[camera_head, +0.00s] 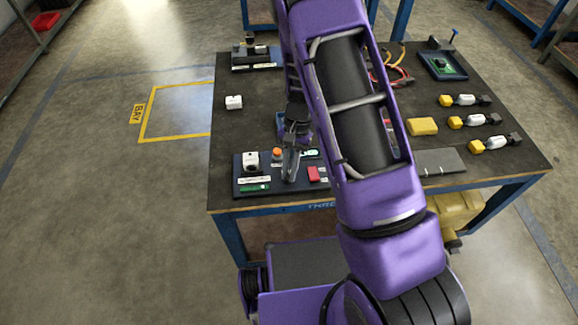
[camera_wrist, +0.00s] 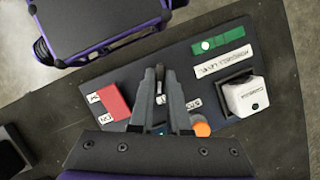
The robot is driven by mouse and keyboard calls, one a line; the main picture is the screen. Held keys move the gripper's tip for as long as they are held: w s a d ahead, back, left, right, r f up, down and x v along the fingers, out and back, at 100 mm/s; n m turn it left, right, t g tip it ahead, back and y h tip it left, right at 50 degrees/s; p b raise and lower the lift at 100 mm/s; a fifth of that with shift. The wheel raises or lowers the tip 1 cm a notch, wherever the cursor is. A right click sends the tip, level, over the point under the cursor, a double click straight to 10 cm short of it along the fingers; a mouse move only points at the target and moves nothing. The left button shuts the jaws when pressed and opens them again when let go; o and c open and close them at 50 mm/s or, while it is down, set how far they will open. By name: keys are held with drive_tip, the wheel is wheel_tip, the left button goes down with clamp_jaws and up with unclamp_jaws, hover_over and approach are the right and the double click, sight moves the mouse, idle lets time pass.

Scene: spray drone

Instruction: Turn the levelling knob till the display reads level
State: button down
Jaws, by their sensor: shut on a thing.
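My gripper (camera_wrist: 161,72) points down over a dark panel (camera_wrist: 192,75). Its fingers are closed around a small grey part, apparently the levelling knob, which they mostly hide. A green display strip (camera_wrist: 222,41) lies on the panel; its pale round mark sits near the left end in the wrist view, off centre. The strip also shows in the head view (camera_head: 255,188). A white camera block (camera_wrist: 247,97) sits in a dark mount beside a printed label. An orange round cap (camera_wrist: 201,129) stands close beside my right finger. In the head view my gripper (camera_head: 290,168) is small and partly blurred.
A red block (camera_wrist: 112,102) sits on the panel left of my fingers in the wrist view. Bare tabletop surrounds the white block.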

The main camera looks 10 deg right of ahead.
drive_tip(key=shift+s+r, duration=0.1)
drive_tip(key=shift+r, duration=0.05)
drive_tip(key=m+y, duration=0.1)
drive_tip(key=m, duration=0.2)
drive_tip(key=shift+d+r, duration=0.1)
drive_tip(key=shift+m+t+y, duration=0.5)
drive_tip(key=shift+m+t, duration=0.2)
drive_tip(key=shift+m, duration=0.8)
drive_tip(key=c, duration=0.9)
unclamp_jaws()
drive_tip(key=p+v, duration=0.3)
drive_tip(key=v, duration=1.4)
drive_tip(key=shift+r, duration=0.2)
